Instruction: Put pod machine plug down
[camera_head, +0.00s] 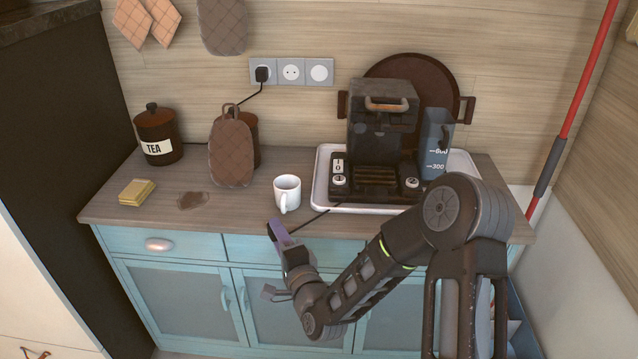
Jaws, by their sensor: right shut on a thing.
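The pod machine (382,135), dark with a brown handle, stands on a white tray (321,178) at the right of the counter. Its thin dark cord (318,218) runs left over the counter's front part to my right gripper (279,236). That gripper is shut on the pod machine plug, near the counter's front edge, just below the white mug in the picture. The plug itself is mostly hidden by the fingers. My left gripper is out of view.
A white mug (287,193) stands close behind my right gripper. A wall socket strip (291,71) holds another black plug (262,74). Counter (240,211) is bare left of the mug.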

